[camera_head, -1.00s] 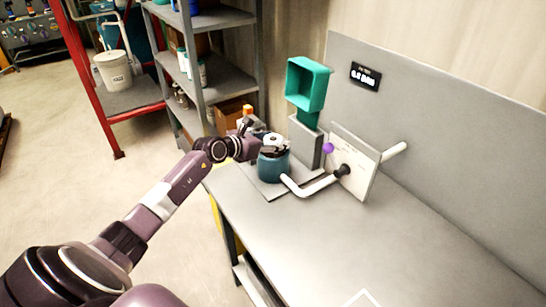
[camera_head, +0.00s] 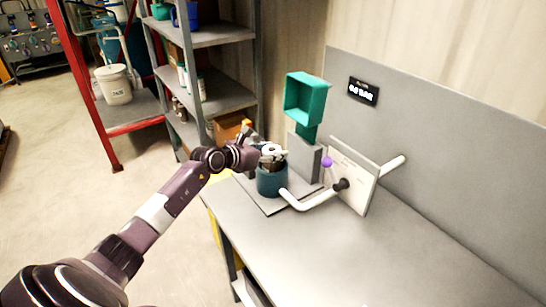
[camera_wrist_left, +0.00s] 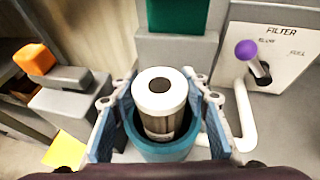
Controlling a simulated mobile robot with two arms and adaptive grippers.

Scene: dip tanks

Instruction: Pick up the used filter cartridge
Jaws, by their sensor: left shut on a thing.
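The used filter cartridge (camera_wrist_left: 160,105) is a pale cylinder with a white cap and a dark centre hole. It stands in the round teal housing (camera_wrist_left: 160,150), its upper part above the rim and its lower end hidden. In the head view the cartridge top (camera_head: 271,150) shows above the housing (camera_head: 271,182) on the bench. My left gripper (camera_wrist_left: 160,90), also in the head view (camera_head: 268,154), is shut on the cartridge, with a blue-padded finger on each side. My right gripper is not in view.
A white pipe (camera_head: 310,202) runs from the housing to a panel (camera_head: 352,182) with a purple-knobbed lever (camera_head: 327,162). A green open box (camera_head: 305,98) stands on a grey post behind. An orange block (camera_wrist_left: 35,59) is at left. The bench front (camera_head: 370,250) is clear.

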